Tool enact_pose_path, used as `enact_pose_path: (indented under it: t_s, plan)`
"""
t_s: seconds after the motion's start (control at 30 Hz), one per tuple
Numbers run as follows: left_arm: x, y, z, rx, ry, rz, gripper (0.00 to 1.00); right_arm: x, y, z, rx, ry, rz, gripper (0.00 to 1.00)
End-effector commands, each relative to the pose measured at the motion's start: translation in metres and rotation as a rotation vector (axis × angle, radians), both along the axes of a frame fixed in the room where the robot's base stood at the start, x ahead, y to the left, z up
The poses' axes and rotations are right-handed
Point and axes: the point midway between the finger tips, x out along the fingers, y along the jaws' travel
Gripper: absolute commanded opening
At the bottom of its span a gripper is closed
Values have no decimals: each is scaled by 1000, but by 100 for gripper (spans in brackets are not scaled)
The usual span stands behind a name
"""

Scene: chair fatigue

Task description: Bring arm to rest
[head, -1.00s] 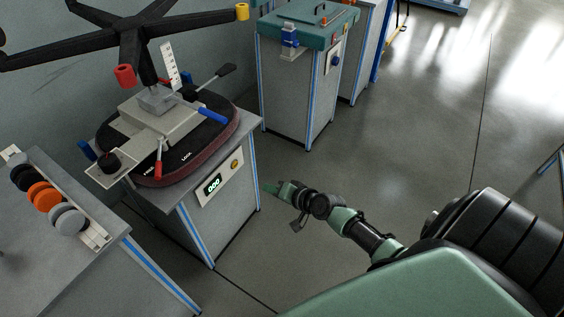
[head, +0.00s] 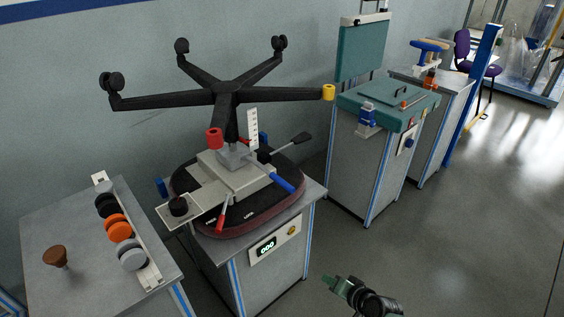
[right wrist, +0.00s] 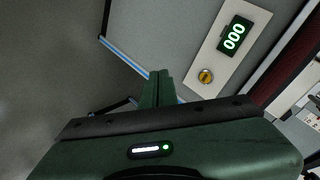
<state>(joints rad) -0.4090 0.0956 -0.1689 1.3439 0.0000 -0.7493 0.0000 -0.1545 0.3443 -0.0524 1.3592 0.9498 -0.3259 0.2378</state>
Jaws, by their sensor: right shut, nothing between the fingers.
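My right gripper (head: 328,281) is at the bottom of the head view, in front of and to the right of the chair test bench (head: 281,262). Its fingers are shut with nothing between them, as the right wrist view (right wrist: 157,88) also shows. The wrist view faces the bench's grey front with its counter display (right wrist: 235,36) reading 000 and a yellow knob (right wrist: 206,76). Most of my right arm is below the frame. My left gripper is not in view.
An upturned black chair base (head: 228,94) stands on the bench, with red and blue levers beneath it. A side table (head: 90,281) with casters is at left. A teal-topped machine (head: 399,104) stands behind. Open floor (head: 470,230) lies to the right.

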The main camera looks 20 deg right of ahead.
Motion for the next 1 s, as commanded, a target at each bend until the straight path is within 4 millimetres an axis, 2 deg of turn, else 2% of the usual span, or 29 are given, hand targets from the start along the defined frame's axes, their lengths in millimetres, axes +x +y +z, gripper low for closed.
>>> enact_pose_path:
  t_s: [0.07,0.17,0.27,0.37,0.4,0.47,0.5,0.57,0.6,0.7,0.83,0.9,1.0]
  plan:
    - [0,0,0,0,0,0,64,-1,0,-1,-1,2,0,0]
    - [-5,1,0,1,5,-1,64,-12,1,-12,-29,32,10,0]
    - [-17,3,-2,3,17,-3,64,-44,3,-41,-109,111,47,0]
    - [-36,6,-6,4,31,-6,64,-99,10,-82,-227,231,125,0]
    - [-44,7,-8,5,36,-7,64,-125,14,-98,-277,283,169,0]
    - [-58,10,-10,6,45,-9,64,-166,22,-119,-348,356,245,0]
    - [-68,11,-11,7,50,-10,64,-194,27,-131,-394,403,300,0]
    - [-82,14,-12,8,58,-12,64,-237,36,-146,-453,468,390,0]
    - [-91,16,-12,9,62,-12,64,-265,42,-153,-489,508,453,0]
    - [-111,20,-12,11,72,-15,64,-327,56,-165,-560,585,603,0]
    - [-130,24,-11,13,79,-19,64,-384,70,-171,-614,646,757,0]
    - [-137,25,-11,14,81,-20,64,-403,74,-172,-630,663,808,0]
    - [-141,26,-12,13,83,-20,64,-416,78,-174,-641,672,847,0]
